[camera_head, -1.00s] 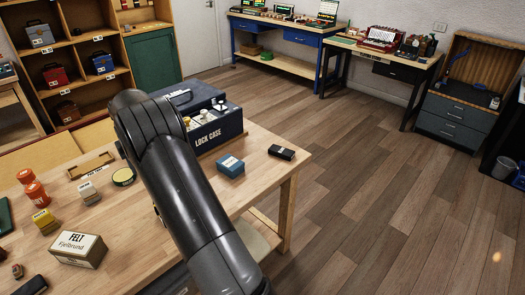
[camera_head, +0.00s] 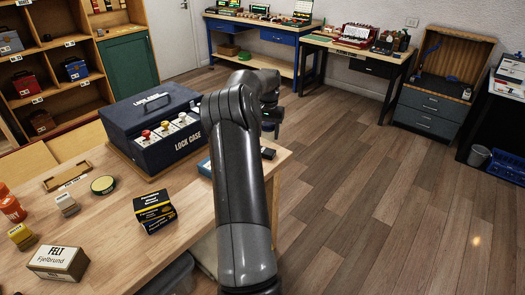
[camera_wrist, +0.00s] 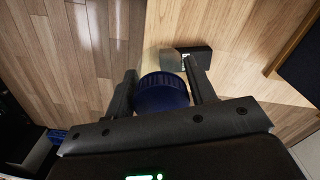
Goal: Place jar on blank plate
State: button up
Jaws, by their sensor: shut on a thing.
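The jar (camera_wrist: 160,92), seen by its dark blue ridged round lid, is between the two fingers of my gripper (camera_wrist: 162,88) in the wrist view. My gripper is shut on it, over the boundary between workbench edge and wooden floor in that view. In the head view my gripper (camera_head: 270,118) is past the bench's right end, mostly behind my arm, and I cannot make out the jar there. I cannot pick out a blank plate in either view.
The bench (camera_head: 105,225) holds a lock case (camera_head: 150,125), a black-and-yellow box (camera_head: 155,211), a felt box (camera_head: 58,263), a round tin (camera_head: 103,184) and a small dark box (camera_head: 267,153). Open floor (camera_head: 350,180) lies right. Two tables and a drawer cabinet (camera_head: 432,108) stand behind.

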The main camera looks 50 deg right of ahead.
jog(key=s+d+r+m, duration=0.1)
jog(key=s+d+m, duration=0.1)
jog(key=s+d, duration=0.5)
send_over(268, 153)
notch_tip(268, 153, down, 7)
jog(key=shift+w, duration=0.1)
jog(key=shift+f, duration=1.95)
jog(key=shift+f, duration=0.15)
jog(key=o, duration=1)
